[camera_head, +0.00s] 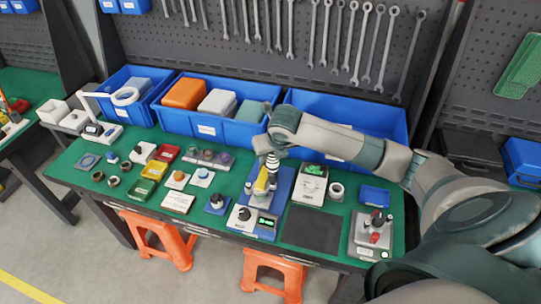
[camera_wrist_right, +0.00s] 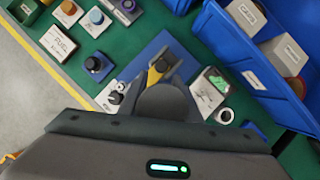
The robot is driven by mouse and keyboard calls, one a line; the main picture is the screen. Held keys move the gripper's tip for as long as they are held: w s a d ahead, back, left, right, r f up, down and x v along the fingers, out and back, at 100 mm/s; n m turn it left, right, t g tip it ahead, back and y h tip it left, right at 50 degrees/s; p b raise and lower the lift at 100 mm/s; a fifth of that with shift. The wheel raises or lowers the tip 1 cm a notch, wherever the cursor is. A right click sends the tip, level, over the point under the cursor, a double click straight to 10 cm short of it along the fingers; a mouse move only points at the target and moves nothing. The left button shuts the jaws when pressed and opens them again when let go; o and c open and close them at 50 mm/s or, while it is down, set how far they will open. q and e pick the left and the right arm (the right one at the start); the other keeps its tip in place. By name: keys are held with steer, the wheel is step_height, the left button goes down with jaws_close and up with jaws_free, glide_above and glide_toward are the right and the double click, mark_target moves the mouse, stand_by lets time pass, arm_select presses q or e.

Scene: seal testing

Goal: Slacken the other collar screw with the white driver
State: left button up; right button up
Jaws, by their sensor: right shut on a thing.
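My right arm reaches in from the right, and its gripper (camera_head: 270,158) is over the blue plate (camera_head: 285,180) at the middle of the bench. A white-and-black banded upright piece (camera_head: 272,163) shows at its fingers; it looks like the white driver, held above the yellow part (camera_head: 261,183). I cannot make out the collar screws. My left gripper is in neither view.
A tester with a lit green display (camera_head: 265,222) stands in front of the plate. A white box with a green top (camera_head: 314,170) and a white ring (camera_head: 337,191) are to its right. Blue bins (camera_head: 210,125) line the back. A dark mat (camera_head: 312,229) is clear.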

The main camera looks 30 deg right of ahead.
steer(key=shift+f+b, duration=0.3)
steer(key=shift+f, duration=0.55)
stand_by(0.9)
steer(key=shift+s+f, duration=0.1)
stand_by(1.0)
steer(key=shift+p, duration=0.3)
stand_by(0.8)
step_height(320, 180, up, 2)
steer(key=shift+r, duration=0.2)
stand_by(0.4)
steer(key=shift+r, duration=2.5)
steer(key=shift+f, duration=0.1)
